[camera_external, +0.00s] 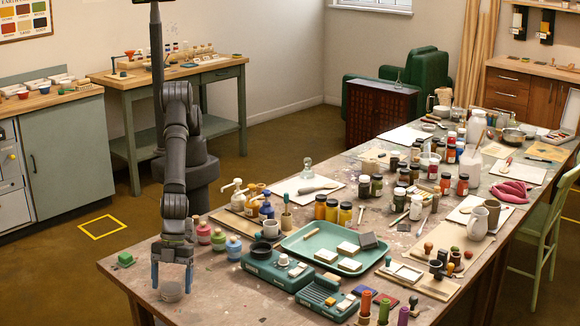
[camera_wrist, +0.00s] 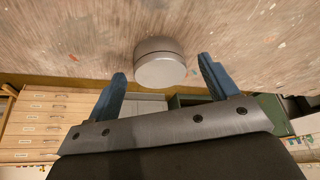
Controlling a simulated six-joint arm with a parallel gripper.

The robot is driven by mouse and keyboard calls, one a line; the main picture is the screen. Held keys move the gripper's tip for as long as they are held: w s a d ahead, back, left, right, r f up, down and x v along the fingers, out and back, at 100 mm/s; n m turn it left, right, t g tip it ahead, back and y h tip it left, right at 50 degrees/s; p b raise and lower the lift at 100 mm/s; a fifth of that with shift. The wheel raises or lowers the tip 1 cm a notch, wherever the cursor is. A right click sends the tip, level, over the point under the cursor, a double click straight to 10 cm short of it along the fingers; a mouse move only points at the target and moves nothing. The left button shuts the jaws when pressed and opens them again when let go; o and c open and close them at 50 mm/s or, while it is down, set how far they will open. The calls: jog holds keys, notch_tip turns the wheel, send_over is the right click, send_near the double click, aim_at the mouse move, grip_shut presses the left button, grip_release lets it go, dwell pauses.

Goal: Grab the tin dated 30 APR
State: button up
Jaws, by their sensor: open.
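A round grey tin (camera_external: 171,291) stands on the near left corner of the wooden table. My gripper (camera_external: 172,274) is directly above it, pointing down, with its blue fingers apart. In the wrist view the tin (camera_wrist: 160,66) shows a pale round face and a grey side, and lies just beyond and between the tips of my open gripper (camera_wrist: 163,70). The gripper holds nothing. I cannot read any date on the tin in either view. No other tin with a readable date shows.
Small pink, green and blue bottles (camera_external: 218,240) stand behind and to the right. A teal device (camera_external: 278,270) and a green tray (camera_external: 327,247) are further right. The table edge is close to the tin.

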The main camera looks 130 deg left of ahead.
jog(key=shift+w+d+f, duration=0.15)
jog(key=shift+d+f, duration=0.15)
jog(key=shift+f, duration=0.35)
jog(key=shift+c, duration=0.5)
jog(key=c, duration=1)
